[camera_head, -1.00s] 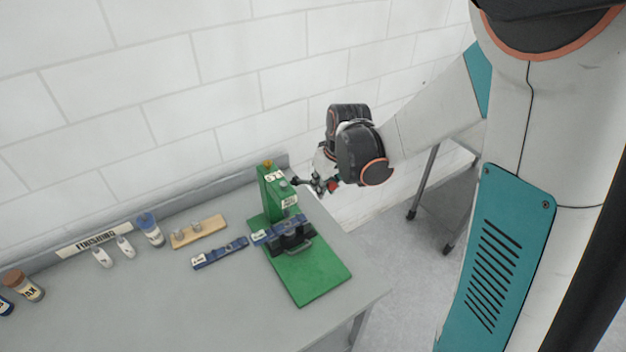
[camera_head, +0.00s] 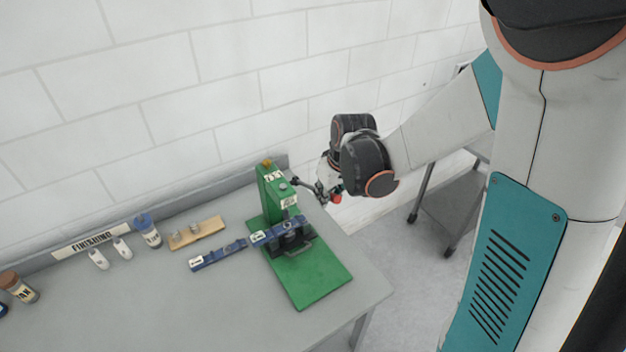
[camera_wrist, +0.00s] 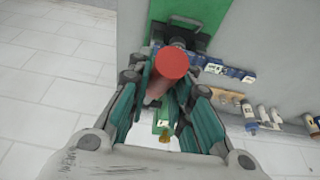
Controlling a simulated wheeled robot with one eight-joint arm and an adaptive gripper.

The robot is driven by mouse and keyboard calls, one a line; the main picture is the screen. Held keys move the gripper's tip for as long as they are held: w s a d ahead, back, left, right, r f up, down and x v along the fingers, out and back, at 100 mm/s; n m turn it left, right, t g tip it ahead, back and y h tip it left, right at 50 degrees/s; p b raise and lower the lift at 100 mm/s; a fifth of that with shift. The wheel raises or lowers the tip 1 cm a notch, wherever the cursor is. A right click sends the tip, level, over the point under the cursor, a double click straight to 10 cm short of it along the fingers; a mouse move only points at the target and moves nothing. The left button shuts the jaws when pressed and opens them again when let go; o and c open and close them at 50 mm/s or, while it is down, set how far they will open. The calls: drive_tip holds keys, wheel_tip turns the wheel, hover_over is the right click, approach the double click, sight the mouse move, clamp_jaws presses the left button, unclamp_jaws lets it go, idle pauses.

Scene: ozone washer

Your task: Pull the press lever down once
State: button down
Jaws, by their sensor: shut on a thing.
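The green press (camera_head: 282,214) stands at the right end of the grey bench, with its green base plate (camera_head: 318,272) toward the front edge. Its dark lever (camera_head: 304,184) sticks out to the right of the press head and ends in a red knob (camera_head: 337,197). My gripper (camera_head: 328,191) is at the outer end of the lever. In the wrist view, the red knob (camera_wrist: 172,63) and pale shaft lie between the two teal-padded fingers (camera_wrist: 160,100), which are shut on the lever. A blue strip (camera_head: 278,232) lies across the press fixture under the head.
A second blue strip (camera_head: 217,255) and a wooden block with pegs (camera_head: 197,232) lie left of the press. Small bottles and a FINISHING sign (camera_head: 92,241) stand along the wall. The bench front is clear.

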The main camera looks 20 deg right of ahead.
drive_tip(key=shift+s+d+f+b, duration=0.1)
drive_tip(key=shift+s+f+b, duration=0.2)
drive_tip(key=shift+f+b, duration=0.25)
drive_tip(key=shift+s+d+f+b, duration=0.1)
drive_tip(key=shift+s+f+b, duration=0.25)
drive_tip(key=shift+f, duration=0.4)
drive_tip(key=shift+s+f+b, duration=0.2)
drive_tip(key=shift+f+b, duration=0.95)
drive_tip(key=shift+b, duration=0.05)
drive_tip(key=shift+f, duration=0.1)
drive_tip(key=shift+s+d+f+b, duration=0.1)
drive_tip(key=shift+s+f+b, duration=0.05)
drive_tip(key=shift+f+b, duration=1.1)
wheel_tip(320, 180, down, 2)
drive_tip(key=shift+f+b, duration=0.1)
drive_tip(key=shift+b, duration=0.9)
